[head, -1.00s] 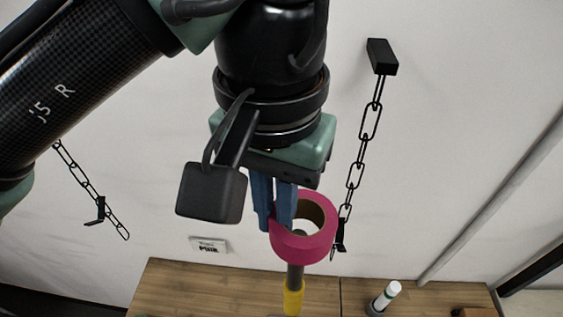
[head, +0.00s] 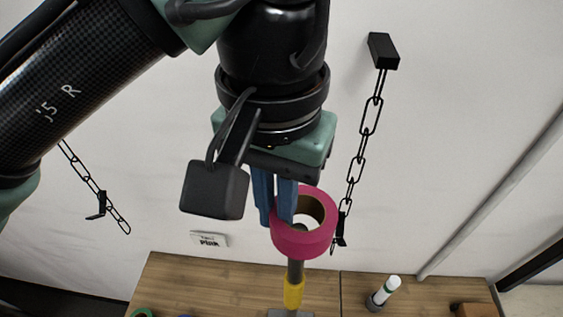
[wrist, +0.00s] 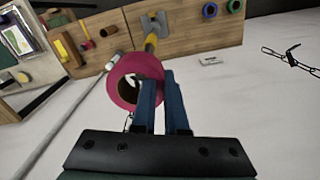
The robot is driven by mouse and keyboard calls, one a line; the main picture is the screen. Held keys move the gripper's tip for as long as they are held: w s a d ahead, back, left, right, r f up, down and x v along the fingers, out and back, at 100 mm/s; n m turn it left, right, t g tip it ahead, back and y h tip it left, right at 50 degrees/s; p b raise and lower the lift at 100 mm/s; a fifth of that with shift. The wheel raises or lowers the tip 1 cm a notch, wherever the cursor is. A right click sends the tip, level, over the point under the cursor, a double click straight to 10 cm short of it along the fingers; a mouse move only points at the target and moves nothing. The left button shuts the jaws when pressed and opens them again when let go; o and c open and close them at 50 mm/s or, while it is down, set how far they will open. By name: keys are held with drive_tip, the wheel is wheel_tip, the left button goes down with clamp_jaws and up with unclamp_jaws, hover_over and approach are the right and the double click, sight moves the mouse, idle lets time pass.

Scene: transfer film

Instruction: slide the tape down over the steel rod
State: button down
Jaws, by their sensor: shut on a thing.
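The tape (head: 290,245) is a wide magenta roll with a brown core. My gripper (head: 275,220) has its blue fingers shut on the left side of its wall. The tape also shows in the wrist view (wrist: 114,90), beside the fingers (wrist: 160,82). The steel rod (head: 295,270) is grey with a yellow lower part (head: 293,292) and stands on a grey base (head: 290,313). Its dark top shows inside the tape's hole, so the ring appears to be at the rod's tip. How far it sits over the tip is unclear. The rod's yellow part is in the wrist view (wrist: 151,42).
The wooden bench (head: 200,280) holds a white cylinder with a green band (head: 388,290) to the right and a brown block (head: 473,309). A green ring (head: 142,313) is at the left. Black chains (head: 358,160) hang on the white wall behind.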

sight(274, 210)
drive_tip(key=shift+f, duration=0.4)
drive_tip(key=c, duration=0.9)
unclamp_jaws()
drive_tip(key=shift+a, duration=0.1)
drive_tip(key=shift+o, duration=0.2)
wheel_tip(274, 210, up, 13)
